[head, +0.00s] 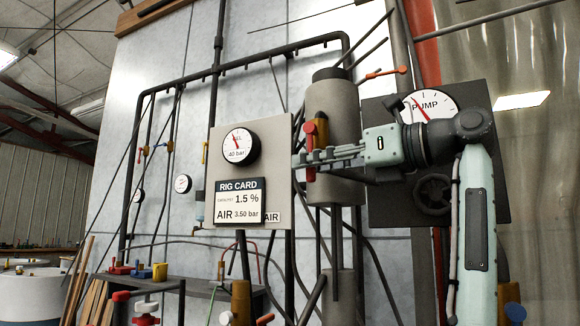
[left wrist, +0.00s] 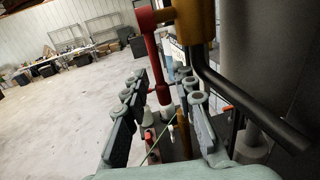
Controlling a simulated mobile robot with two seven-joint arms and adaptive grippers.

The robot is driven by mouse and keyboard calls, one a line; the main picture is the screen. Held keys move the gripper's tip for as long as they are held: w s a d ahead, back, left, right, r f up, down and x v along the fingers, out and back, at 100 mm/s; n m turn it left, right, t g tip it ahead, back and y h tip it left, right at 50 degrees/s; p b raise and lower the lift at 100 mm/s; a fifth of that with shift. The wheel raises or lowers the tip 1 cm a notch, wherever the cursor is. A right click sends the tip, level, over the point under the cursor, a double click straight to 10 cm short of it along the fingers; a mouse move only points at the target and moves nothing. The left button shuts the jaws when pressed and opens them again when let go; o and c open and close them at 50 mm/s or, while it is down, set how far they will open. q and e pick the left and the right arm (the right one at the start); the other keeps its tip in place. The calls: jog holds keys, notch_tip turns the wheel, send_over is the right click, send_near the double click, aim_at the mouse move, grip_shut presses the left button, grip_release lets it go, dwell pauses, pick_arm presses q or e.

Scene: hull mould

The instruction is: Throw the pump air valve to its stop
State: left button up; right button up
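A valve with a red lever (head: 310,165) and a brass-coloured body (head: 321,128) sits in front of the grey cylinder, left of the PUMP gauge (head: 428,106). The lever stands about upright in the head view. My left gripper (head: 305,160) reaches it from the right, its fingers overlapping the lever. In the left wrist view the gripper (left wrist: 163,100) is open. The red lever (left wrist: 157,62) shows between the two spread fingers, its far end down in the gap; contact cannot be told. The brass body (left wrist: 193,20) is above right. My right gripper is out of view.
A grey cylinder (head: 333,98) and a black pipe (left wrist: 245,105) are close beside the gripper. A panel with a dial and RIG CARD (head: 240,203) stands left. An orange lever (head: 387,72) is above. A shelf (head: 150,284) with small valves is lower left.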

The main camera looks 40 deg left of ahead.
pick_arm(q)
jog(key=a, duration=0.4)
jog(key=shift+s+a, duration=0.1)
jog(key=shift+a, duration=0.2)
jog(key=c, duration=0.6)
grip_shut()
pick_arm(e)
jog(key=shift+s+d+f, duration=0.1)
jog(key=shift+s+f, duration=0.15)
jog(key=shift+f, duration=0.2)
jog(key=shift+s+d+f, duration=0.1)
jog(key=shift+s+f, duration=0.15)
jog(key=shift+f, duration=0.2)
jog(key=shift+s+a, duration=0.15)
